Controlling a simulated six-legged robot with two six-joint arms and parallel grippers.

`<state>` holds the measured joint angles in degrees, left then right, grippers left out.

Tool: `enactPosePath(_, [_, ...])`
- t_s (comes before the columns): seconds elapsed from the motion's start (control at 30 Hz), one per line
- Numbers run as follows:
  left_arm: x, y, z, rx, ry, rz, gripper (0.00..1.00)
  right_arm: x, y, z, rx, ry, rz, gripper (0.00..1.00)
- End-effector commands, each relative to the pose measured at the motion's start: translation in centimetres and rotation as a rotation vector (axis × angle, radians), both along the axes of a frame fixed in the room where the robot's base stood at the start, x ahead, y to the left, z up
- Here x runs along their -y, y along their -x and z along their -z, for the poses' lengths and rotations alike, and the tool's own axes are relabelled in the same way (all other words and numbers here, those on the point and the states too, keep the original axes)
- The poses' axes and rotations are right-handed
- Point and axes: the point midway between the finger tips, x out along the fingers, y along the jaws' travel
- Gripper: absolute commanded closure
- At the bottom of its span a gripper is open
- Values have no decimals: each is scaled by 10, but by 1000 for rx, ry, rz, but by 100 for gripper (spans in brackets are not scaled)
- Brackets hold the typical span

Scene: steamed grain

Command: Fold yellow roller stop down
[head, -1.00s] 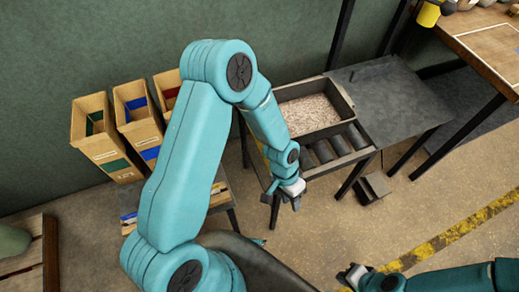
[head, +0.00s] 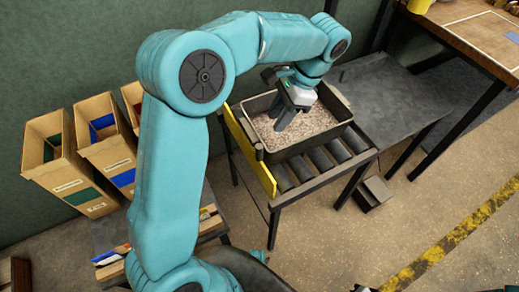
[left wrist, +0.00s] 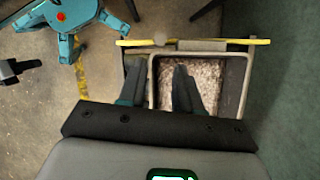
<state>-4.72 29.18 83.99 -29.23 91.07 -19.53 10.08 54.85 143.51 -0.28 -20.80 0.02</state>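The yellow roller stop (head: 249,152) is a long flat bar standing up along the left end of the roller table, beside the grain tray. It also shows across the top of the left wrist view (left wrist: 225,41). My left gripper (head: 282,122) points down over the tray, to the right of the stop and apart from it. In the left wrist view its two fingers (left wrist: 158,75) are spread with a gap between them, and a tray wall shows in that gap. My right gripper (head: 364,288) barely shows at the bottom edge, so its fingers are hidden.
The dark tray (head: 318,146) of grain sits on the rollers (head: 322,160), close to the stop. A dark flat table (head: 395,100) adjoins on the right. Cardboard bins (head: 62,165) stand at the left.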

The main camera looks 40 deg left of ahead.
Motion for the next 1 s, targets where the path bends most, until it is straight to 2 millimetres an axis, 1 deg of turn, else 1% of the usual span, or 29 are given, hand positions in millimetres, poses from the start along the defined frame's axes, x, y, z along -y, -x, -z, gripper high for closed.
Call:
enactPosePath(0.03, [-3,5,16,-4,0,-1,66,0,0,8,0,0,0,100])
enactPosePath(0.3, [-17,25,76,-4,1,1,66,0,0,26,0,0,0,100])
enactPosePath(0.4, [-22,31,93,-3,0,1,66,0,0,31,0,0,0,100])
enactPosePath(0.5, [-25,35,106,-1,0,3,66,0,0,34,0,0,0,100])
enactPosePath(0.6, [-28,37,114,-1,1,3,66,0,0,36,0,0,0,100])
enactPosePath(0.7, [-29,39,118,-1,1,3,66,0,0,36,0,0,0,100])
enactPosePath(0.97, [-29,39,118,0,1,4,66,0,0,36,0,0,0,100])
enactPosePath(1.0, [-29,39,118,0,1,4,79,0,0,36,0,0,0,100])
